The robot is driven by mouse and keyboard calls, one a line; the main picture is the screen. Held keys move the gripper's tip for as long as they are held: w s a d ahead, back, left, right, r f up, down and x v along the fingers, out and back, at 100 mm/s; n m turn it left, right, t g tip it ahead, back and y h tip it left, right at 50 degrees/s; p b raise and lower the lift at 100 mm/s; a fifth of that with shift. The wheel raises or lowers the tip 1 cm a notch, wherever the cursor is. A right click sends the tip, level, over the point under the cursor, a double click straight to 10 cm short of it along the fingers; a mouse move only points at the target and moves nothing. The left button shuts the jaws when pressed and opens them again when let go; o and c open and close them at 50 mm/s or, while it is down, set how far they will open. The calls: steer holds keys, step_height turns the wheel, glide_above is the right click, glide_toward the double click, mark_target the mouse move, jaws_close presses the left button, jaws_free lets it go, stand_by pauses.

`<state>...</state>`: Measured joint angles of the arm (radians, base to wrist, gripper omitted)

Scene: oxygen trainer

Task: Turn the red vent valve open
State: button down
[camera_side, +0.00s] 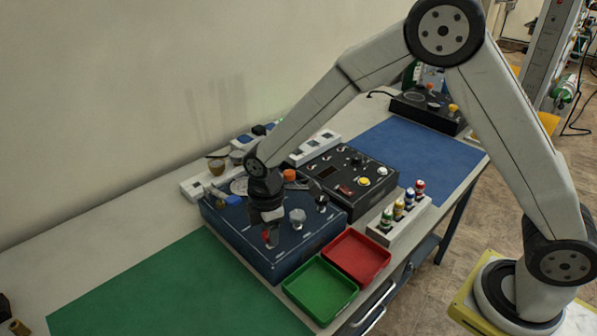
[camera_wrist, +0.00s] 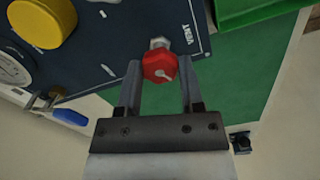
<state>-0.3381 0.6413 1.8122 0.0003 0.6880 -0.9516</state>
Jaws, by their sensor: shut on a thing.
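The red vent valve (camera_wrist: 159,66) is a small red knob on a metal stem beside the word VENT on the dark blue panel (camera_wrist: 105,50). In the side view the red valve (camera_side: 267,237) shows at the panel's near left part, partly covered by my gripper (camera_side: 270,228). In the wrist view my gripper (camera_wrist: 159,82) has one finger on each side of the red knob, shut on it. A pale mark shows on the knob's face. The blue panel also shows in the side view (camera_side: 300,245).
A yellow knob (camera_wrist: 42,20) and a gauge (camera_wrist: 12,68) sit on the panel. A green tray (camera_side: 320,290) and a red tray (camera_side: 356,257) stand in front. A black control box (camera_side: 350,180) is behind right. The green mat (camera_side: 170,290) is clear.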

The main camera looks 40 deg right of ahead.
stand_by(0.3)
steer(key=shift+c, duration=1.1)
jaws_free()
steer(key=shift+r, duration=0.15)
steer(key=shift+r, duration=3.75)
